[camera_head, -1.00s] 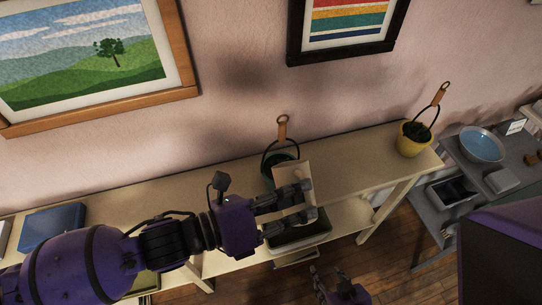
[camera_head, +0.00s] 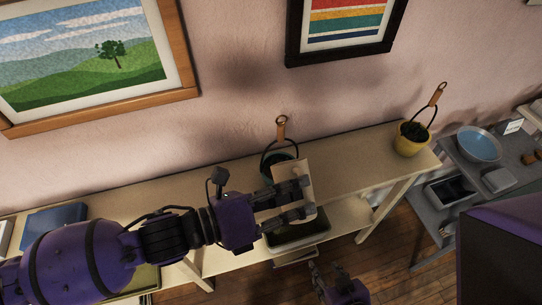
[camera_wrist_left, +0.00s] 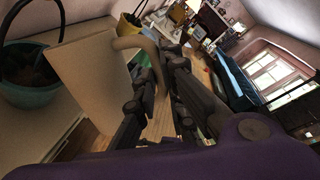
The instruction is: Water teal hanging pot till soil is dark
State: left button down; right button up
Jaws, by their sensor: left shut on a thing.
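The teal hanging pot (camera_head: 270,166) stands on the cream shelf, with a dark hoop and a wooden hanger above it, partly hidden by my left arm's load. In the left wrist view the teal pot (camera_wrist_left: 32,93) is at the left with dark contents; the soil's shade is unclear. My left gripper (camera_head: 304,198) is shut on the handle of a cream, flat-sided watering vessel (camera_head: 290,171), beside the pot. The vessel (camera_wrist_left: 88,78) looks tilted in the wrist view; no water stream shows. My right gripper (camera_head: 325,279) is low, over the floor, its opening unclear.
A yellow hanging pot (camera_head: 410,146) with a plant stands at the shelf's right end. A dark tray (camera_head: 298,236) is on the lower shelf. A blue bowl (camera_head: 480,144) sits on a grey stand at right. The shelf (camera_head: 345,165) between the pots is clear.

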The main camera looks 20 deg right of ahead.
pick_arm(q)
jog(key=shift+w+r, duration=0.15)
jog(key=shift+r, duration=0.15)
pick_arm(e)
jog(key=shift+w+r, duration=0.25)
jog(key=shift+r, duration=0.15)
dwell(1.2)
pick_arm(q)
jog(key=shift+r+p, duration=0.15)
jog(key=shift+p, duration=0.35)
pick_arm(e)
jog(key=shift+w+r, duration=0.25)
jog(key=shift+r, duration=0.2)
dwell(0.6)
pick_arm(q)
jog(key=shift+w+n, duration=0.1)
jog(key=shift+n, duration=0.2)
pick_arm(e)
jog(key=shift+w+r, duration=0.2)
jog(key=shift+r, duration=0.05)
